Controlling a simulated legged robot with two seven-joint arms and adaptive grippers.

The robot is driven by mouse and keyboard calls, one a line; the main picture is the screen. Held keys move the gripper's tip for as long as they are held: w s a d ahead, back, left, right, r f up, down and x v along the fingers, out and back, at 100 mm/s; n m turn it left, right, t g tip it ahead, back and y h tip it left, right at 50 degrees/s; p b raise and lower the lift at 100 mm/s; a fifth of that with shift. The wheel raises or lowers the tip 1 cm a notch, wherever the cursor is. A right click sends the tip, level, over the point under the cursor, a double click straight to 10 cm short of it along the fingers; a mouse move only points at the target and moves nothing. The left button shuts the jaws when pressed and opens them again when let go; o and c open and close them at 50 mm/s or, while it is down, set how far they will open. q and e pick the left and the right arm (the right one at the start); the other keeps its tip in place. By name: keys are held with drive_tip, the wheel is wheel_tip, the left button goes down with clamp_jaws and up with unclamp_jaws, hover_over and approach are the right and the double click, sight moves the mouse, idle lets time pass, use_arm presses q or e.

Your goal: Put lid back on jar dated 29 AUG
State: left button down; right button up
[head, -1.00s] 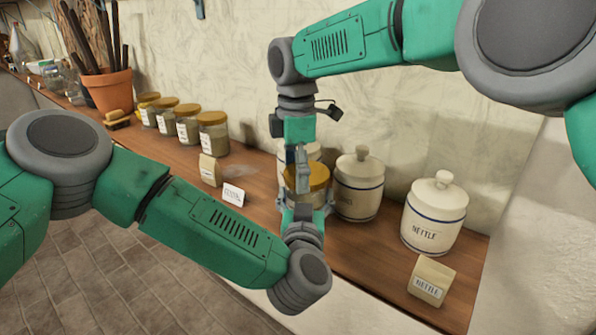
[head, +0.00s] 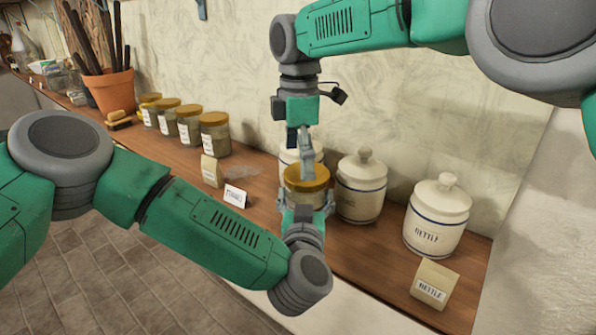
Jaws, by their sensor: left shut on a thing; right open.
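A glass jar with a mustard-yellow lid (head: 307,177) stands at the middle of the shelf, its body mostly hidden by my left gripper. My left gripper (head: 306,207) is shut around that jar from the front. My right gripper (head: 304,165) points down from above, open, with its fingers at the lid. I cannot tell whether they touch it. The lid appears to sit on top of the jar. No date on this jar is readable. Several similar lidded jars (head: 214,134) with white labels stand in a row to the left.
White canisters stand along the wall: one (head: 361,187) beside the jar, one marked NETTLE (head: 437,217) further right, one partly hidden behind my grippers. A NETTLE packet (head: 433,284), a paper packet (head: 211,171), a card (head: 235,196) and a terracotta pot (head: 110,91) also stand there.

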sight(306, 199)
drive_tip(key=shift+r, duration=0.45)
drive_tip(key=n, duration=0.1)
drive_tip(key=r+n, duration=0.1)
drive_tip(key=n, duration=0.3)
drive_tip(key=shift+d+r, duration=0.2)
drive_tip(key=shift+d, duration=0.1)
drive_tip(key=n, duration=0.2)
drive_tip(key=r+n, duration=0.1)
drive_tip(key=n, duration=0.1)
drive_tip(key=r+n, duration=0.1)
drive_tip(key=n, duration=0.2)
drive_tip(key=shift+w+d+r+t, duration=0.1)
drive_tip(key=shift+w+d+t, duration=0.2)
drive_tip(key=shift+d, duration=0.1)
drive_tip(key=shift+w+f, duration=0.15)
drive_tip(key=shift+f, duration=3.85)
